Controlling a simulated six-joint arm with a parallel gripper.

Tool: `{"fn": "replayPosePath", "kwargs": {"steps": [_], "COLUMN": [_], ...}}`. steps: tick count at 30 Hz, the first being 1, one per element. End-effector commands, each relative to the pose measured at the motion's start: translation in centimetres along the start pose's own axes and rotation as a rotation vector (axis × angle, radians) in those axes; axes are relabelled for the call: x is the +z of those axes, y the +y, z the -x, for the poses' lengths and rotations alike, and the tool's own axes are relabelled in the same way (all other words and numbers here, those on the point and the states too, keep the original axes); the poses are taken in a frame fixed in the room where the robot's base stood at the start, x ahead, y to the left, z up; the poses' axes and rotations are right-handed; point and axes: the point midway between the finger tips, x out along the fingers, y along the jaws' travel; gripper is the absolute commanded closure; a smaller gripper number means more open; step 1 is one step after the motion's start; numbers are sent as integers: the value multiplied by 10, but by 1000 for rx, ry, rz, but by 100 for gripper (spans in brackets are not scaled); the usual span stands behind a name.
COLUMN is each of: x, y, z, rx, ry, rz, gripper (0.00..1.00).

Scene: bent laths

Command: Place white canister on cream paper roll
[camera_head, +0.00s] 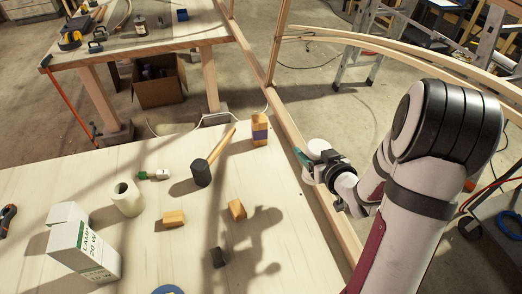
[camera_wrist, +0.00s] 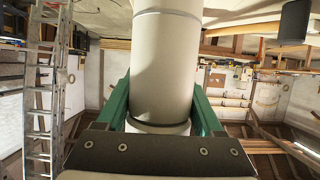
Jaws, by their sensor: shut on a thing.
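The white canister (camera_wrist: 165,65) stands between the green fingers of my gripper (camera_wrist: 162,95) in the wrist view, and both fingers press its sides. In the head view the canister (camera_head: 318,147) is partly hidden by my gripper (camera_head: 308,160), which is raised at the right side of the pale table. The cream paper roll (camera_head: 126,199) stands upright on the table at the left, with its open hole facing up. My gripper and the canister are well to the right of the roll, apart from it.
A white lamp box (camera_head: 84,246) stands just in front of the roll. A small green-capped bottle (camera_head: 153,174) lies behind it. A purple-banded block (camera_head: 260,130) stands at the back.

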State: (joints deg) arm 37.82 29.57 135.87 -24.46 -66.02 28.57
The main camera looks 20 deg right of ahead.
Motion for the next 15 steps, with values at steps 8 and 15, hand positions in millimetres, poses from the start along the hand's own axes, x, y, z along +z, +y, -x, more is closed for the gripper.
{"fn": "replayPosePath", "kwargs": {"steps": [8, 15], "x": [-24, -72], "y": [-40, -153], "z": [-26, -68], "rx": [-125, -419], "ry": [4, 5], "rz": [56, 180], "gripper": [100, 100]}}
